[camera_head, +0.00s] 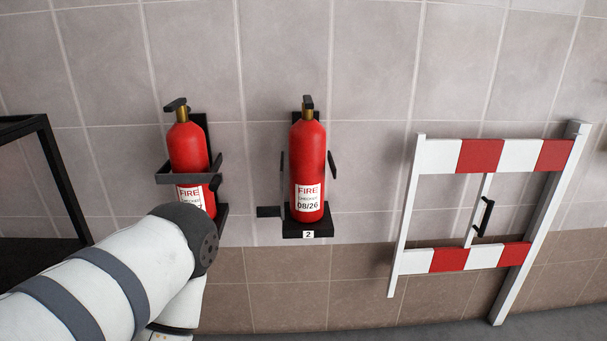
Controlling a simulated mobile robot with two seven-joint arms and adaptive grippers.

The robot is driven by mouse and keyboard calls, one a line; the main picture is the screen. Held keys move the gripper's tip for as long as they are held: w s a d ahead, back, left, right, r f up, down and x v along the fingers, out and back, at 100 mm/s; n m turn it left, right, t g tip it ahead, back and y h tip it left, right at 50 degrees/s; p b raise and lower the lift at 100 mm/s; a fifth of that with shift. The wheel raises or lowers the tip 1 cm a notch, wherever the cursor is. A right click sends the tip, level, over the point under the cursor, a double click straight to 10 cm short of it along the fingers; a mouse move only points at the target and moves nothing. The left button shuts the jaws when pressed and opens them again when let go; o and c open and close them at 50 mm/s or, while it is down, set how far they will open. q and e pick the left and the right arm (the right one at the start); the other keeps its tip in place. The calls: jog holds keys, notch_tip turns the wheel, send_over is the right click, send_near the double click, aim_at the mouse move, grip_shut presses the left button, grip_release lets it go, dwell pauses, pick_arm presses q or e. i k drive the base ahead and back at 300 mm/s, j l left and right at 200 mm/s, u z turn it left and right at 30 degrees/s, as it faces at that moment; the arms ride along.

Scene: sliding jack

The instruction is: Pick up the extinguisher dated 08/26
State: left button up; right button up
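The red extinguisher dated 08/26 (308,155) stands upright in a black wall bracket (307,234) marked 2. Its white label reads FIRE and 08/26, and a black handle sits on its brass neck. The bracket's side arms stand apart, with no bar across the extinguisher's front. A black tab sticks out at the bracket's lower left. My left arm (105,280) comes in from the lower left and ends in a dark rounded joint below the other extinguisher. Neither my left nor my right gripper shows.
Another red extinguisher (187,148) hangs to the left, held by a black bar across its front; my arm partly hides its date. A red-and-white barrier (480,155) stands at the right. A black frame (62,175) is at the left edge. The wall is tiled.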

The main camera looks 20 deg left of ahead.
aim_at(306, 138)
jog(key=i+l+u, duration=0.65)
jog(key=l, duration=0.1)
